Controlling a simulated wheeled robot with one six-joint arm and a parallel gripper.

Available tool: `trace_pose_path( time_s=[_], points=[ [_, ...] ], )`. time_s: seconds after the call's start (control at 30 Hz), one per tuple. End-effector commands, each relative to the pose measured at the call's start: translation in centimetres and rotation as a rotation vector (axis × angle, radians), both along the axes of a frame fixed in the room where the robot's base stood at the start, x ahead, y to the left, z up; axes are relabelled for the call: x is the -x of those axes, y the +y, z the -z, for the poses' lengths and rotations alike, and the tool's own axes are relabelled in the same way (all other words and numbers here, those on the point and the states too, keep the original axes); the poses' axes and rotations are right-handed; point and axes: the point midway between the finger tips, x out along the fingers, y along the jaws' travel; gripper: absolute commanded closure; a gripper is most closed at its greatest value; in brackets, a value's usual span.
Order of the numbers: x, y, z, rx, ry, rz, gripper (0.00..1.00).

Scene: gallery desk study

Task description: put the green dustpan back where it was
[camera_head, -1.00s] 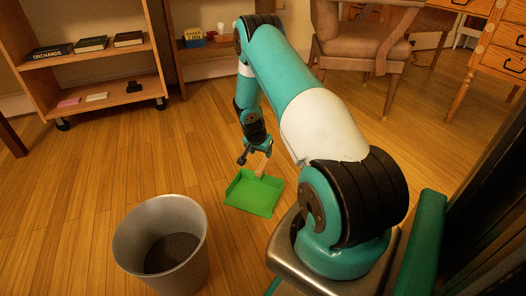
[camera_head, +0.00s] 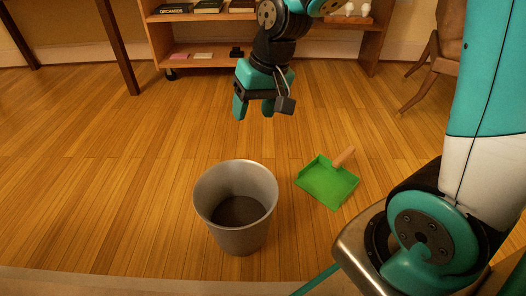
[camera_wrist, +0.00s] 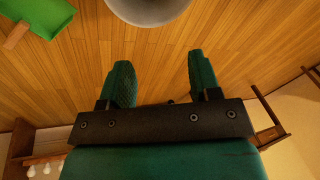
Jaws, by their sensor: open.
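The green dustpan (camera_head: 326,184) lies on the wooden floor to the right of a grey metal bin, its tan handle (camera_head: 343,157) pointing up and to the right. In the wrist view the dustpan (camera_wrist: 45,14) shows at the top left, partly cut off by the frame. My gripper (camera_head: 254,110) is open and empty, raised above the floor, up and to the left of the dustpan. In the wrist view its two teal fingers (camera_wrist: 162,78) are spread with only floor between them.
The grey bin (camera_head: 236,242) stands upright on the floor and looks empty; its rim shows in the wrist view (camera_wrist: 148,15). A wooden shelf (camera_head: 200,62) with books stands at the back. A wooden chair (camera_head: 437,68) is at the right. Floor left of the bin is clear.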

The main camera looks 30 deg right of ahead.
Motion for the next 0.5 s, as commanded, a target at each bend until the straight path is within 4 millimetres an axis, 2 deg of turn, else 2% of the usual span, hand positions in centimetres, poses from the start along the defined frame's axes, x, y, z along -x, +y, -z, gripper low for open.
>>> trace_pose_path(
  time_s=[0.03,0.1,0.23,0.33,0.4,0.5],
  points=[
    [3.3,2.8,-1.9,-0.019,-0.013,-0.138,0.43],
    [7.6,5.3,-3.5,-0.040,-0.016,-0.312,0.43],
    [13.8,7.8,-5.1,-0.064,-0.024,-0.553,0.43],
    [16.4,8.5,-5.5,-0.074,-0.027,-0.655,0.43],
    [17.3,8.7,-5.6,-0.076,-0.027,-0.688,0.43],
    [17.6,8.7,-5.6,-0.076,-0.026,-0.699,0.43]
  ],
)
